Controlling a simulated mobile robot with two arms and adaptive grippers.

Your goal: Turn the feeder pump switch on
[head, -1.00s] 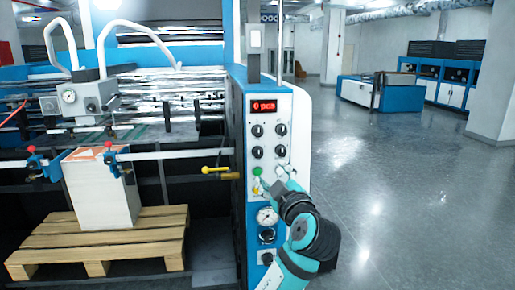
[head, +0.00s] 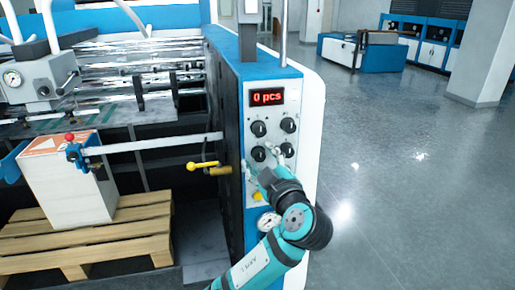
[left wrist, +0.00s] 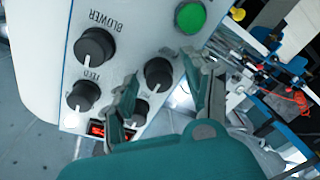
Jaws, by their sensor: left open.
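The switch panel (head: 272,105) has black knobs in two rows below a red "0 pcs" display (head: 266,97). In the left wrist view the panel is upside down. A knob (left wrist: 83,95) beside a label that seems to read FEED appears to be the upper right knob (head: 288,125) of the head view. The BLOWER knob (left wrist: 95,47) is next to it. Two other knobs (left wrist: 158,72) (left wrist: 135,110) lie near my fingers. My left gripper (left wrist: 165,95) is open and empty in front of the panel; in the head view it (head: 262,170) is just below the lower knobs.
A green button (left wrist: 190,17) shows in the left wrist view. A yellow handle (head: 202,166) sticks out left of the panel. A gauge (head: 268,222) is below, partly behind my arm. A paper stack (head: 70,190) stands on a pallet (head: 95,240). The floor (head: 400,200) at right is clear.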

